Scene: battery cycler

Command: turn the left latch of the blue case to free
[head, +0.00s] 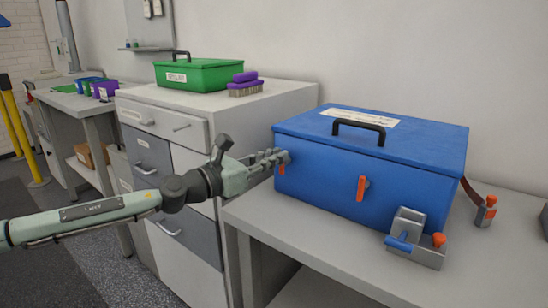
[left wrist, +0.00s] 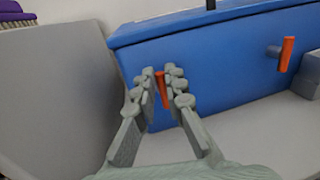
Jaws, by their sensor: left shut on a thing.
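The blue case (head: 320,180) stands closed on a grey bench, with a black handle and a white label on its lid. Its left latch (head: 281,169) is a small orange lever at the left of the front face, partly hidden by my fingers. My left gripper (head: 281,157) is at that latch, shut on it. In the left wrist view the orange left latch (left wrist: 162,90) shows between the two fingers, near upright and slightly tilted. The case's other orange latch (head: 361,188) is upright, farther right on the front. My right gripper is not in view.
A grey block with a blue lever and an orange knob (head: 416,247) stands at the case's front right. Another orange-topped piece (head: 487,211) lies to its right. A drawer cabinet (head: 160,160) with a green case (head: 199,74) and purple brushes stands left.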

